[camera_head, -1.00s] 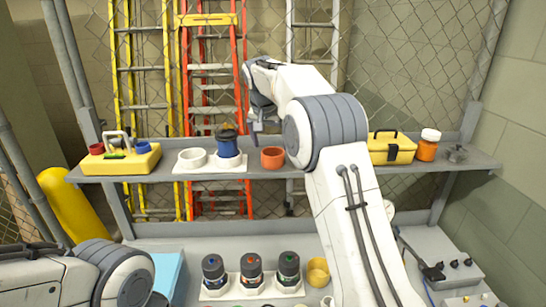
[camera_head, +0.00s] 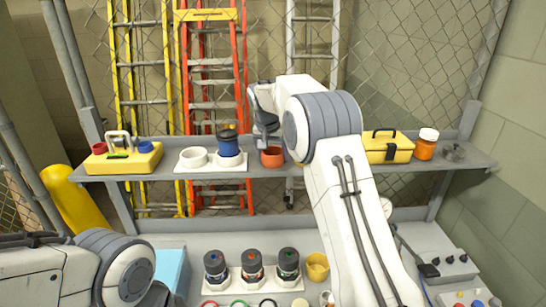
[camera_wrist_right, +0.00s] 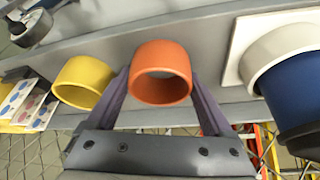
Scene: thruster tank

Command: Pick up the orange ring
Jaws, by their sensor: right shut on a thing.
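The orange ring (camera_head: 272,158) stands upright on the grey shelf, right of the white pad with the blue cylinder. My right gripper (camera_head: 268,144) reaches down to it from above, and its arm comes in from the right. In the right wrist view the orange ring (camera_wrist_right: 160,90) sits between the two fingers of my right gripper (camera_wrist_right: 160,92), which are shut on it from both sides. I cannot see a gap between ring and shelf. My left arm shows at the lower left, but its gripper is out of view.
A white pad holds a white ring (camera_head: 193,157) and the blue cylinder (camera_head: 228,147), close left of the orange ring. A yellow toolbox (camera_head: 389,150) and an orange jar (camera_head: 426,148) stand farther right. A yellow ring (camera_head: 317,268) and dark-capped canisters are on the lower bench.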

